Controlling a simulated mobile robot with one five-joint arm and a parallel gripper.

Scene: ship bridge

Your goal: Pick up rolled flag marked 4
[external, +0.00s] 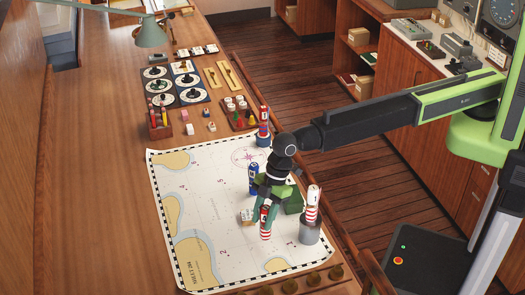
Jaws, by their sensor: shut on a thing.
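My gripper (265,213) reaches down over the chart on the long wooden counter. It is shut on a red-and-white rolled flag (265,232), which hangs below the fingers; its mark is too small to read. I cannot tell whether its lower end touches the chart. A blue rolled flag (253,176) is just behind the gripper, partly hidden. Another red-and-white rolled flag (313,196) stands in a grey cup (310,233) to the right. A red-topped rolled flag (264,115) stands in a blue cup (263,140) at the chart's far edge.
The chart (200,225) covers the counter's near part and is mostly clear on its left. A small pale block (247,216) lies beside the held flag. Trays, discs and small blocks stand farther back. A row of round knobs (312,281) lines the near edge.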

